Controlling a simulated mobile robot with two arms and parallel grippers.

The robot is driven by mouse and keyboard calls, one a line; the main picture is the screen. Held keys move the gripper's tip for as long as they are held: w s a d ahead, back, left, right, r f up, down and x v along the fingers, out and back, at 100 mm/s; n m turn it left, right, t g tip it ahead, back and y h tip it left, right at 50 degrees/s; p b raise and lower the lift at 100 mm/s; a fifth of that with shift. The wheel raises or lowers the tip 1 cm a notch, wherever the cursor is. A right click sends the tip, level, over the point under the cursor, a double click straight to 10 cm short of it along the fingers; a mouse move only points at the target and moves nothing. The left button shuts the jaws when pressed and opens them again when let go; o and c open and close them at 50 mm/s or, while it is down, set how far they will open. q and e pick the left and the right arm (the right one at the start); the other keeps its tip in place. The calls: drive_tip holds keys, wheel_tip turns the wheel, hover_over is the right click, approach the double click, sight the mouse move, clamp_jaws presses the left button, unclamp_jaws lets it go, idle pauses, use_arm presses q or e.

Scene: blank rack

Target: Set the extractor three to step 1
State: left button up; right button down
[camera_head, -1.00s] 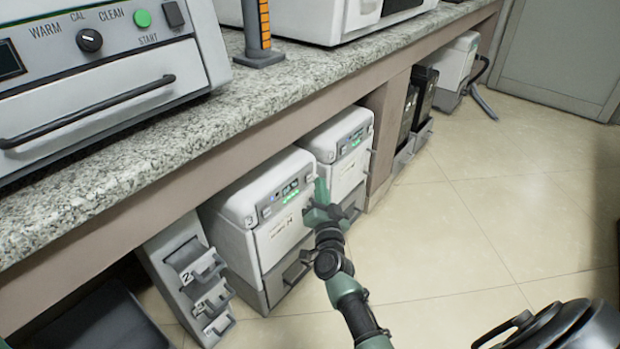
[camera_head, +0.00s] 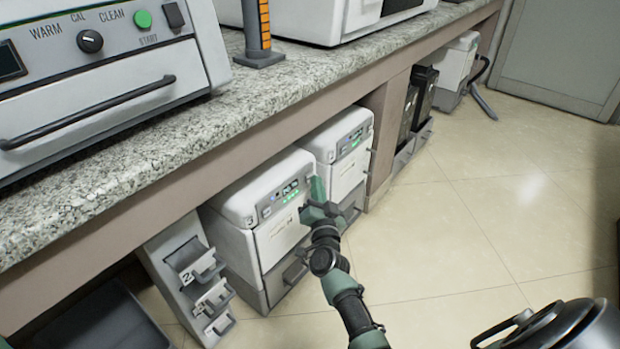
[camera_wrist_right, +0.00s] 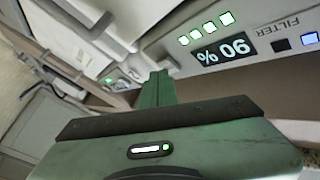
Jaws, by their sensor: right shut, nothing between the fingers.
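Two white extractor units stand side by side under the counter. The nearer one (camera_head: 235,200) has a front panel with a small display and green lights. The farther unit (camera_head: 335,135) has a similar panel. My right gripper (camera_head: 317,187) is shut and empty, its tip close to the right end of the nearer panel; contact cannot be told. In the right wrist view the shut fingers (camera_wrist_right: 157,90) point toward a panel. A display (camera_wrist_right: 224,51) there, seen upside down, seems to read 90 %, with several lit green lights and the word FILTER beside it. My left gripper is out of view.
The granite counter (camera_head: 200,140) overhangs the units. A narrow holder (camera_head: 185,280) with several small trays stands left of the nearer unit, and dark bins (camera_head: 422,95) stand farther right.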

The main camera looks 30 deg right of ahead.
drive_tip(key=shift+w, duration=0.25)
drive_tip(key=shift+s, duration=0.1)
idle(0.4)
drive_tip(key=shift+s+d+p, duration=0.25)
drive_tip(key=shift+s+p, duration=0.15)
drive_tip(key=shift+s, duration=0.3)
drive_tip(key=s, duration=0.1)
drive_tip(key=s+d+p, duration=0.1)
drive_tip(key=s, duration=0.1)
drive_tip(key=s+d, duration=0.1)
drive_tip(key=shift+s+p, duration=0.3)
drive_tip(key=shift+p, duration=0.1)
drive_tip(key=shift+a, duration=0.1)
idle(0.7)
